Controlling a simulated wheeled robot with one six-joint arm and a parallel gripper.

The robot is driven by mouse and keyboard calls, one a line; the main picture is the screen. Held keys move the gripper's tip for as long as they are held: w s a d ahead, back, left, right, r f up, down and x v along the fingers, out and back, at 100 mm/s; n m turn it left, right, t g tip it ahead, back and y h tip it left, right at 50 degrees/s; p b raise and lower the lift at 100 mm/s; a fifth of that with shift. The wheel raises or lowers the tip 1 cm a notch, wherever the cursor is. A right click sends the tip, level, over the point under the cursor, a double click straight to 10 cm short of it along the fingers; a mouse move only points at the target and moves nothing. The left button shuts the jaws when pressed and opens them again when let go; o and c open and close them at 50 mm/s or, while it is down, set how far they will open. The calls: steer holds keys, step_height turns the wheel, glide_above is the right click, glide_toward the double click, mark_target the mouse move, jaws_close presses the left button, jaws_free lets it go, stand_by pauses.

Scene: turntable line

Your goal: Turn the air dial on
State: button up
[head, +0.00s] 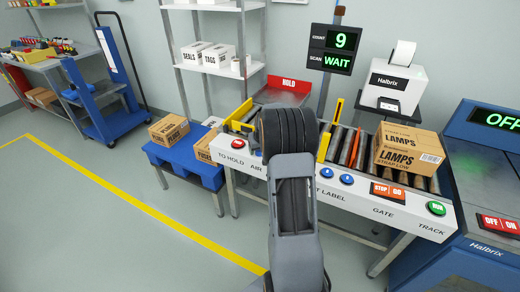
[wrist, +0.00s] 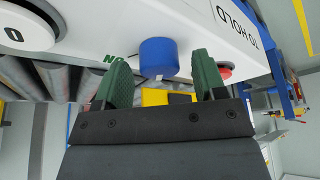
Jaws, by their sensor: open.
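The air dial (wrist: 158,58) is a blue round knob on the white front panel, with a small white mark at its lower edge. A green ON label, upside down in the wrist view, sits just left of it. My gripper (wrist: 158,66) is open, its two green fingers apart on either side of the dial. I cannot tell whether the fingers touch it. The dial's exact setting is unclear.
A red button (head: 238,144) stands by the TO HOLD label. Two blue knobs sit right of my arm, then STOP/GO (head: 388,192) and a green RUN button (head: 436,208). A LAMPS box (head: 408,148) rests on the rollers. The display (head: 332,48) reads 9 and WAIT.

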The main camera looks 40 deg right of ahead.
steer(key=shift+f, duration=0.1)
steer(key=c, duration=0.9)
